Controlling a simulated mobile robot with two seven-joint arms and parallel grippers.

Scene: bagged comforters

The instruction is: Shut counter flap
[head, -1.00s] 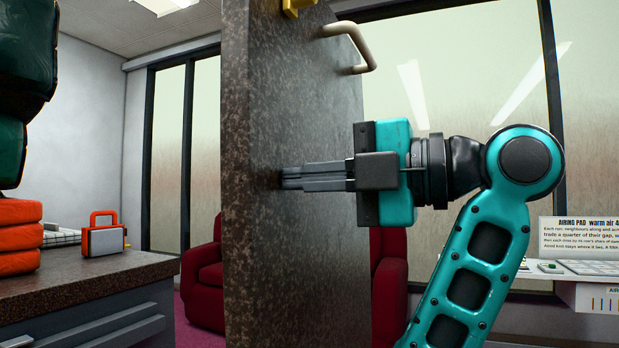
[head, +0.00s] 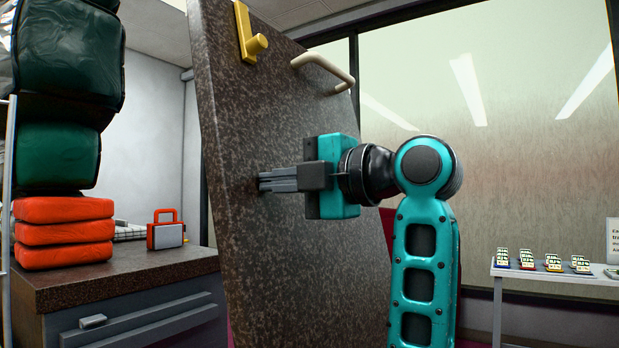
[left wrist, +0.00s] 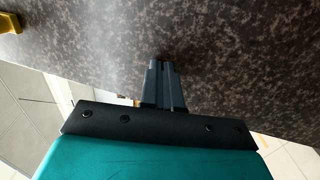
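The counter flap (head: 275,120) is a dark speckled brown slab standing raised in the middle of the head view, its top leaning to the left. It carries a yellow latch (head: 249,38) and a pale bent handle (head: 325,70) near its top. My left gripper (head: 262,182) has its grey fingers together, with nothing between them, and their tips are at the face of the flap, seemingly touching it. In the left wrist view the fingers (left wrist: 161,70) meet the speckled face of the flap (left wrist: 220,50). The flap's lower end is out of view. My right gripper is not in view.
A counter (head: 130,268) with a drawer front stands at the left. It holds stacked orange packs (head: 64,232), green bagged comforters (head: 68,60) and a small red-and-grey case (head: 165,231). A white shelf (head: 545,277) with small cards is at the right.

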